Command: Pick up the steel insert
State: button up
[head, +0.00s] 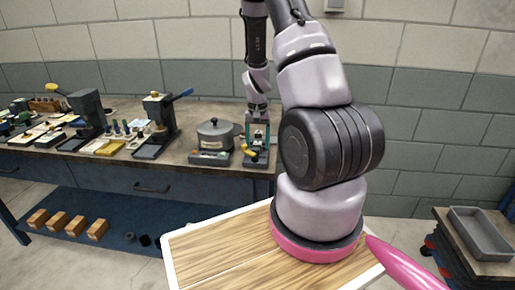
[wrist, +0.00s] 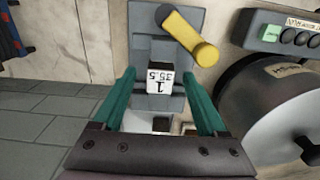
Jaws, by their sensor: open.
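A small block with a dark top and a white face marked "1" and "35.5" (wrist: 160,82) shows in the wrist view; it looks like the steel insert. It is at a grey fixture (wrist: 146,24) with a yellow handle (wrist: 188,38). My gripper (wrist: 157,76) is open, its two green fingers on either side of the block in the picture, with gaps left and right. How deep the fingers reach around it I cannot tell. In the head view my gripper (head: 258,132) is at the fixture's yellow handle (head: 250,153) on the bench; the block is not clear there.
A round grey lidded pot (head: 215,133) stands left of the fixture, and shows close on the right in the wrist view (wrist: 275,105). Two presses (head: 158,125) and small tools fill the bench (head: 190,165) further left. A grey tray (head: 482,232) is at the far right.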

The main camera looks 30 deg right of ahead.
aim_at(258, 143)
jog(key=shift+f, duration=0.45)
grip_shut()
jog(key=shift+r, duration=0.1)
notch_tip(258, 143, up, 13)
dwell(0.6)
